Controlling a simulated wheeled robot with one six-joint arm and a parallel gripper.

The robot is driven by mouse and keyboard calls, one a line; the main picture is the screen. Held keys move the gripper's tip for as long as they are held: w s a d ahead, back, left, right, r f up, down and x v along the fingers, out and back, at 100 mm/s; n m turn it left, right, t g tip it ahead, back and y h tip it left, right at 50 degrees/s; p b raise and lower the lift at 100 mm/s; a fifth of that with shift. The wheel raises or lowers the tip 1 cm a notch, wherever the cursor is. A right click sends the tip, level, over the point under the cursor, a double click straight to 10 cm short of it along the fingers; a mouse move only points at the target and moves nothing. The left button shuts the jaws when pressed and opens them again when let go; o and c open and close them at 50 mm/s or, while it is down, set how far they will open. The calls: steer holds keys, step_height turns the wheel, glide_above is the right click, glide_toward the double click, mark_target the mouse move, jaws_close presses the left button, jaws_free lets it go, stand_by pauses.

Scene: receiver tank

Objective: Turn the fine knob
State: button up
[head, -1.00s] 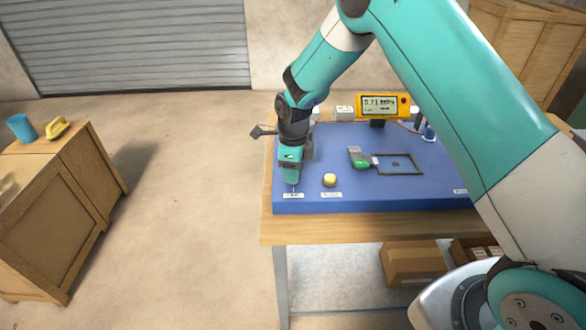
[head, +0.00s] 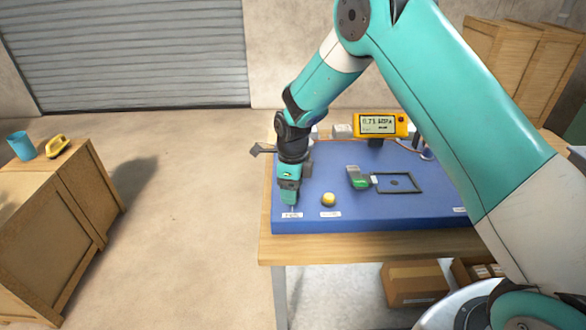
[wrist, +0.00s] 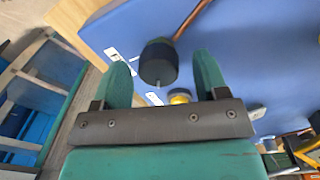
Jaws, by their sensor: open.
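A dark round knob (wrist: 158,62) with a pale pointer line shows in the wrist view between the two teal fingers of my gripper (wrist: 160,75). The fingers are open, with a gap visible on both sides of the knob. In the head view my gripper (head: 290,200) points down at the front left of the blue panel (head: 400,208) and hides this knob. A white label (head: 292,215) lies just in front; its text is too small to read. A yellow-topped knob (head: 328,199) stands to the right, and also shows in the wrist view (wrist: 180,96).
A yellow meter (head: 381,124) with a lit display stands at the panel's back. A green-and-grey lever (head: 357,177) and a dark rectangular frame (head: 412,184) lie right of the yellow-topped knob. A copper-coloured pipe (wrist: 190,20) runs near the dark knob.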

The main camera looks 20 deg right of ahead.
step_height(320, 180, up, 17)
steer(key=b, duration=0.1)
steer(key=shift+w+d+b, duration=0.25)
steer(key=shift+b, duration=0.05)
steer(key=shift+r, duration=0.1)
steer(key=s+a+r+n+y, duration=0.2)
steer(key=s+n, duration=1.3)
steer(key=n, duration=0.1)
steer(key=s+a+r+n+y, duration=0.2)
steer(key=s+a+r+n, duration=0.1)
steer(key=s+n, duration=1.2)
steer(key=shift+s+n, duration=0.4)
steer(key=shift+s, duration=0.4)
steer(key=shift+r, duration=0.1)
